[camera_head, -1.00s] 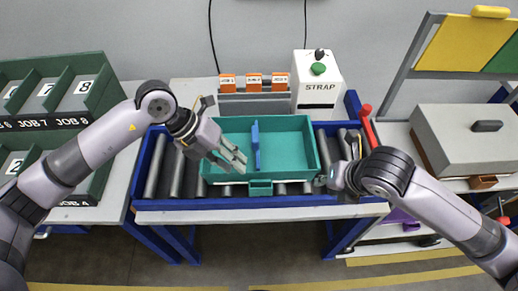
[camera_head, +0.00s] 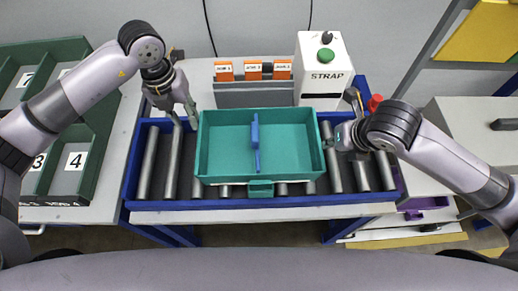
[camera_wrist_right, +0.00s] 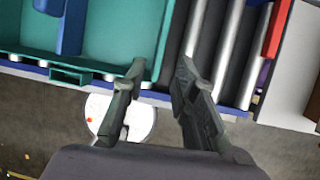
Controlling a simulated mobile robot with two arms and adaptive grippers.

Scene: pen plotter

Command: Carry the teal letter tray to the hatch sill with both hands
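The teal letter tray (camera_head: 222,178) sits level on the roller conveyor, with an upright blue piece (camera_head: 255,145) inside it and a small teal tab on its front. My left gripper (camera_head: 184,121) is beside the tray's left wall near the back corner, fingers apart and pointing down. My right gripper (camera_head: 334,143) is at the tray's right wall. In the right wrist view its fingers (camera_wrist_right: 160,75) are apart, one over the tray's edge (camera_wrist_right: 145,72) and one over the rollers. I cannot tell whether either gripper touches the tray. I cannot identify the hatch sill.
The blue-framed conveyor (camera_head: 160,205) has bare rollers on both sides of the tray. Behind it stand orange-labelled slots (camera_head: 253,71) and a white STRAP machine (camera_head: 325,75) with a green button. Green numbered bins (camera_head: 75,160) are left; a grey box (camera_head: 480,130) is right.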

